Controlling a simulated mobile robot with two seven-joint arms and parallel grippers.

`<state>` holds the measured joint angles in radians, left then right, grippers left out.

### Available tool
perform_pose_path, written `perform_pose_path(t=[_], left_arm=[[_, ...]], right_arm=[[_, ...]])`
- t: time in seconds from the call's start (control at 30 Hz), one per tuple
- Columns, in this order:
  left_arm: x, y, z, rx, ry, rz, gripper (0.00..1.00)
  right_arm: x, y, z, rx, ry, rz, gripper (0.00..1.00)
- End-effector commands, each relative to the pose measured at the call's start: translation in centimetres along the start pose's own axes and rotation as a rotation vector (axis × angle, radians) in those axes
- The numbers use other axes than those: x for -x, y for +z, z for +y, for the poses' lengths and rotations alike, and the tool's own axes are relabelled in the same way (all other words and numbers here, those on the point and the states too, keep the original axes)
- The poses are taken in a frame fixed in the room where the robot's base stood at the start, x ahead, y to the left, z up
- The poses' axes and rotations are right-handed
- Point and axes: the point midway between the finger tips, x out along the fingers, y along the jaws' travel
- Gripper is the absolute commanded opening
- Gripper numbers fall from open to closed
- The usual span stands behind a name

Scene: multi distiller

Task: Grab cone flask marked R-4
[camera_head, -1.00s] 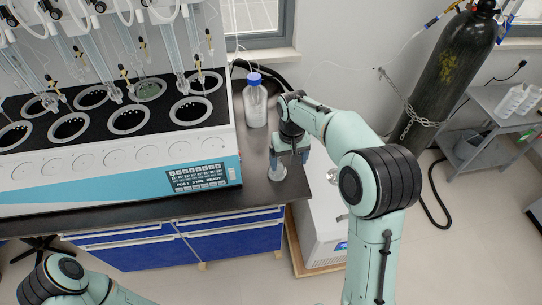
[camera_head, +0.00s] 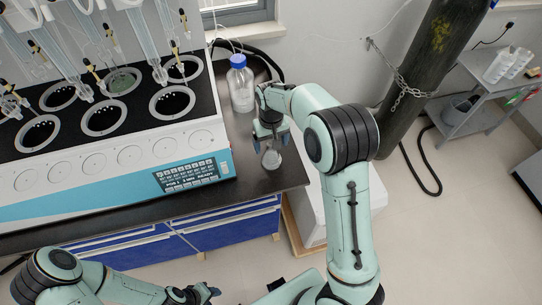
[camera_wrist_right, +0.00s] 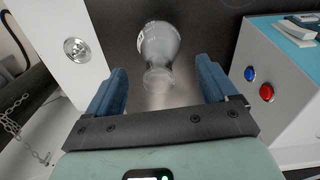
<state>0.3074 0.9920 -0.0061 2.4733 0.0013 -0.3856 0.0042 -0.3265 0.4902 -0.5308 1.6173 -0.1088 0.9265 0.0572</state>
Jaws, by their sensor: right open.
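A clear glass cone flask (camera_head: 271,160) stands on the dark bench top near its right end. My right gripper (camera_head: 270,138) is over it in the head view, pointing down. In the right wrist view the flask (camera_wrist_right: 160,45) shows ahead of and between the two blue fingers of the open right gripper (camera_wrist_right: 165,88), with a gap on either side. I cannot read any R-4 mark; a small pale label patch shows at the flask's edge. My left gripper (camera_head: 203,292) is low at the bottom of the head view, away from the bench, its jaws too small to judge.
The distiller (camera_head: 120,158) with several heating wells fills the bench at left. A blue-capped bottle (camera_head: 240,88) stands behind the flask. A white box (camera_head: 308,215) is on the floor beside the bench's right edge. A chained gas cylinder (camera_head: 425,80) is at back right.

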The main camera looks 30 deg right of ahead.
Motion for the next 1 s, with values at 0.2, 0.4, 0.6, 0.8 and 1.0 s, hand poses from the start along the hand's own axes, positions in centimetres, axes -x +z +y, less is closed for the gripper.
perform_pose_path(t=[0.2,0.4,0.6,0.8,1.0], left_arm=[[0.2,-0.1,0.1,-0.001,0.001,0.002,0.43],[0.1,-0.1,0.0,-0.001,0.000,0.001,0.43],[0.1,-0.1,0.1,-0.001,0.000,0.001,0.43],[0.1,-0.1,0.1,-0.001,0.000,0.001,0.43],[0.1,-0.1,0.0,0.000,0.000,0.001,0.43]], right_arm=[[-3.1,0.1,0.1,-0.002,0.002,-0.006,0.86],[-5.0,0.0,0.1,-0.001,0.001,-0.002,0.86],[-5.0,0.0,0.1,-0.001,0.000,-0.001,0.86],[-5.0,0.0,0.1,-0.001,0.001,-0.001,0.27],[-5.0,0.0,0.1,-0.001,0.000,0.000,0.19]])
